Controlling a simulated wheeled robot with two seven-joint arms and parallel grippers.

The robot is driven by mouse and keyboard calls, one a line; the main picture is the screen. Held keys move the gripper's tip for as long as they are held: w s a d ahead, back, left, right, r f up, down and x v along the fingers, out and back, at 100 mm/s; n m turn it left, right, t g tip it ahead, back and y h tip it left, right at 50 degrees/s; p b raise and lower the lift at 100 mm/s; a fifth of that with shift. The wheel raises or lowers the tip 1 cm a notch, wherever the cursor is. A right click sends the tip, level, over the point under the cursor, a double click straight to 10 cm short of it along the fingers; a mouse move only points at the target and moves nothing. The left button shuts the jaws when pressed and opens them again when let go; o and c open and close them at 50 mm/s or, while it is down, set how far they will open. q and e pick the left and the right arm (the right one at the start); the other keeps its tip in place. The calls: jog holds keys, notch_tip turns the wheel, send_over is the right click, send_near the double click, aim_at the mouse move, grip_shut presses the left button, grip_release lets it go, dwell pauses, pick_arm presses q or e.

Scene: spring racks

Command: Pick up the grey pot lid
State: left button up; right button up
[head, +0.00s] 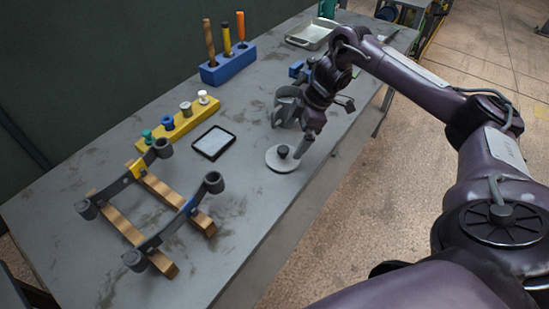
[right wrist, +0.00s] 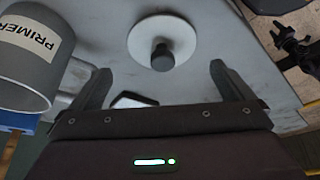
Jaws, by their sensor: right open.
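The grey pot lid (head: 281,164) lies flat on the grey table, a pale disc with a dark knob (head: 283,151) in its middle. In the right wrist view the lid (right wrist: 160,28) is at the top centre, and its knob (right wrist: 162,60) shows between and beyond the fingertips. My right gripper (head: 303,145) is over the lid's right side in the head view; its open, empty fingers (right wrist: 162,80) stand on either side of the knob in the wrist view, with nothing between them. My left gripper is not in view.
A grey pot (head: 285,108), labelled PRIMER in the right wrist view (right wrist: 28,65), stands close behind the lid. A black-framed pad (head: 213,143), a yellow peg block (head: 180,127) and a wooden rack (head: 125,219) lie to the left. The table's front edge is near the lid.

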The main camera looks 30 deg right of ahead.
aim_at(285, 148)
jog(key=shift+s+f, duration=0.2)
jog(key=x, duration=0.1)
jog(key=b+x, duration=0.1)
jog(key=shift+a+f, duration=0.2)
jog(key=shift+a, duration=0.1)
jog(key=x, duration=0.2)
jog(key=shift+w+a+f, duration=0.25)
jog(key=shift+w+a, duration=0.05)
jog(key=shift+w+a+f+b, duration=0.2)
jog(key=shift+f+b, duration=0.15)
jog(key=shift+f, duration=0.3)
jog(key=c, duration=0.7)
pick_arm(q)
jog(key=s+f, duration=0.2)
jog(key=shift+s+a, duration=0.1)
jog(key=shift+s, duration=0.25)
pick_arm(e)
jog(key=shift+r, duration=0.1)
